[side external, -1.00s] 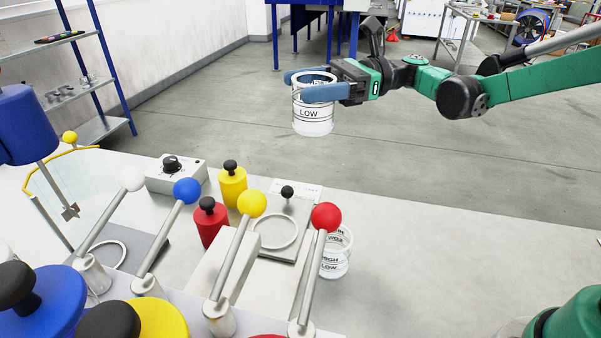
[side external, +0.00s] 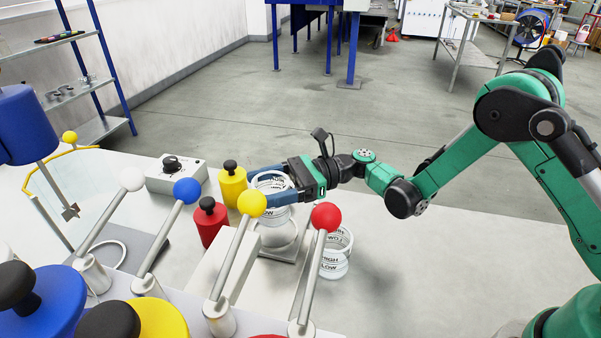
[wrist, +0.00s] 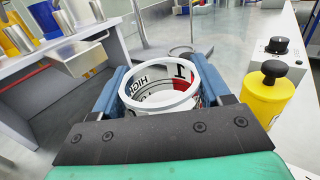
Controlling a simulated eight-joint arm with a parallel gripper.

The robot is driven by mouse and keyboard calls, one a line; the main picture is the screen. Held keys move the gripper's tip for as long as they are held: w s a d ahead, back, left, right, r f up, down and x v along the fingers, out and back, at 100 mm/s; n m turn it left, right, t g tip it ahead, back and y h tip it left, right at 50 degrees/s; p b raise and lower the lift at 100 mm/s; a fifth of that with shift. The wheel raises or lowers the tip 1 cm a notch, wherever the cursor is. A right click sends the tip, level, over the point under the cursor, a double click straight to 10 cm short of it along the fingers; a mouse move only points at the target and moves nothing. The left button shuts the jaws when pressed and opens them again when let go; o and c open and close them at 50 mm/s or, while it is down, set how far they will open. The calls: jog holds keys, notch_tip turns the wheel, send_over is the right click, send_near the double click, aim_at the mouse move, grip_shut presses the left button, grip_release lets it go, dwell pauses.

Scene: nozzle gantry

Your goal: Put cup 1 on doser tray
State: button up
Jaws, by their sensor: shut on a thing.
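A clear white cup with black lettering (side external: 270,184) is upright between the blue fingers of my gripper (side external: 258,186). In the wrist view the same cup (wrist: 158,97) shows its open top, with black letters and a red patch inside. My gripper is shut on its sides. The cup is over the grey doser tray (side external: 290,254) with its round ring, behind the levers. I cannot tell whether its base touches the tray. A second cup with HIGH and LOW marks (side external: 336,258) stands to the right of the tray, partly behind the red-knobbed lever.
A yellow weight (side external: 232,184) and a red weight (side external: 209,222) stand close left of the tray. Levers with white, blue, yellow (side external: 252,203) and red (side external: 326,217) knobs rise in front. A dial box (side external: 175,174) is behind left. The bench at right is clear.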

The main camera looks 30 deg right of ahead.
jog(key=shift+f, duration=1.95)
jog(key=shift+f, duration=0.15)
jog(key=o, duration=1.3)
